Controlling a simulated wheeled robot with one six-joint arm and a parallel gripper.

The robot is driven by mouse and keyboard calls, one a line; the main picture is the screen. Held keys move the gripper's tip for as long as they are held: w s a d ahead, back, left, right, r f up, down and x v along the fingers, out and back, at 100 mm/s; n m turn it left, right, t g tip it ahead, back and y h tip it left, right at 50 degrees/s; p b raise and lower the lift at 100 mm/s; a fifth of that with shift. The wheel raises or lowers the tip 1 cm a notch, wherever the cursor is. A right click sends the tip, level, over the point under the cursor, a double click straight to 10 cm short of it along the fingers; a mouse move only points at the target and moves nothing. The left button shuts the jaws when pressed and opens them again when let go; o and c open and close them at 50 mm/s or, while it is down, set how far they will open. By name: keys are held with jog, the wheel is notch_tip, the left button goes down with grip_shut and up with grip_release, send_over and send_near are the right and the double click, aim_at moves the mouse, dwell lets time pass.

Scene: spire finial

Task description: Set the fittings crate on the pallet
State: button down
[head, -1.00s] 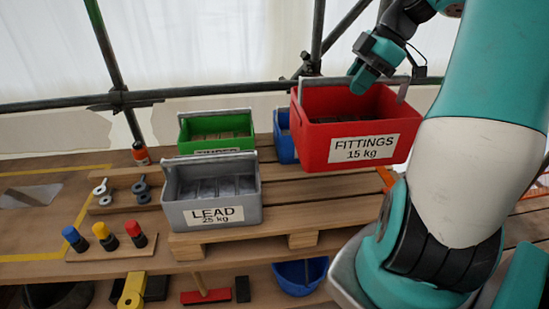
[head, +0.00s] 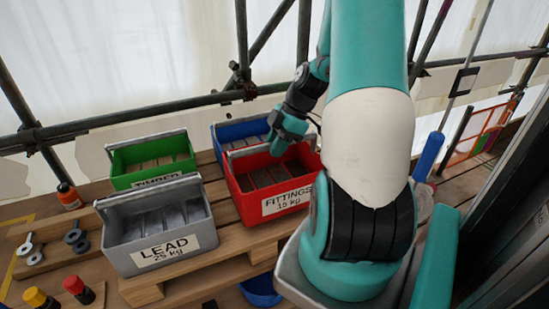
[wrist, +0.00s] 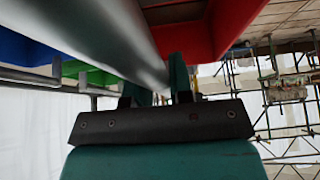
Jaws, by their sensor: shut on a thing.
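The red fittings crate (head: 241,199), labelled "FITTINGS 15 kg", is over the right part of the wooden pallet (head: 232,242), upright and close to its boards. I cannot tell whether its base touches them. My gripper (head: 284,142) is at the far side of the crate, shut on its grey carry handle. In the wrist view my gripper (wrist: 160,88) has its fingers at the grey handle bar (wrist: 85,30), with the red crate wall (wrist: 222,22) beyond. My arm hides the crate's right end.
The grey lead crate (head: 122,250) stands left of the fittings crate, the green timber crate (head: 125,183) behind it. A blue crate (head: 226,132) is just behind the fittings crate. Scaffold poles (head: 150,122) run behind. A blue cylinder (head: 428,157) stands at right.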

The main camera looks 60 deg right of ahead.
jog(key=shift+f+p, duration=0.3)
jog(key=shift+f, duration=1.9)
jog(key=shift+f, duration=0.15)
jog(key=c, duration=1)
grip_release()
